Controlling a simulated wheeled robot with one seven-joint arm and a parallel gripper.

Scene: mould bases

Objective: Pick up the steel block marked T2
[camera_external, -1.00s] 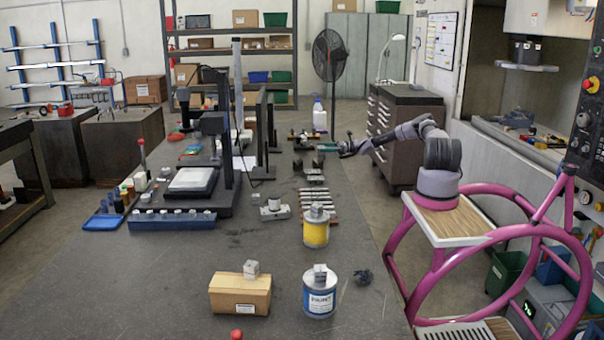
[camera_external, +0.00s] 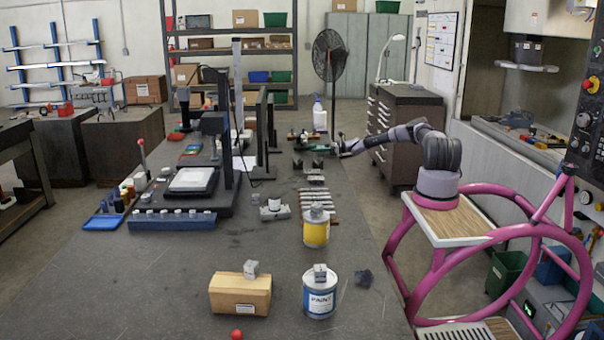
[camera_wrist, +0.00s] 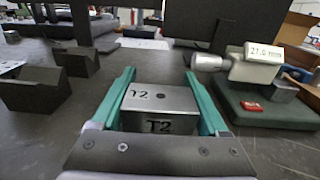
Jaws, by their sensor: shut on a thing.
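The steel block marked T2 (camera_wrist: 160,103) sits between the two green fingers of my gripper (camera_wrist: 162,95) in the wrist view. Its T2 label shows on both the top and the near face. The fingers are shut on its left and right sides. I cannot tell whether its underside touches the bench. In the external view my gripper (camera_external: 336,149) is small, at the far right edge of the bench, and the block is too small to make out there.
A micrometer (camera_wrist: 254,65) on a green base (camera_wrist: 270,115) stands right of my gripper. Dark V-blocks (camera_wrist: 38,92) stand to the left. In the external view, a paint tin (camera_external: 320,302), a yellow tin (camera_external: 316,232) and a cardboard box (camera_external: 240,296) stand on the near bench (camera_external: 150,290).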

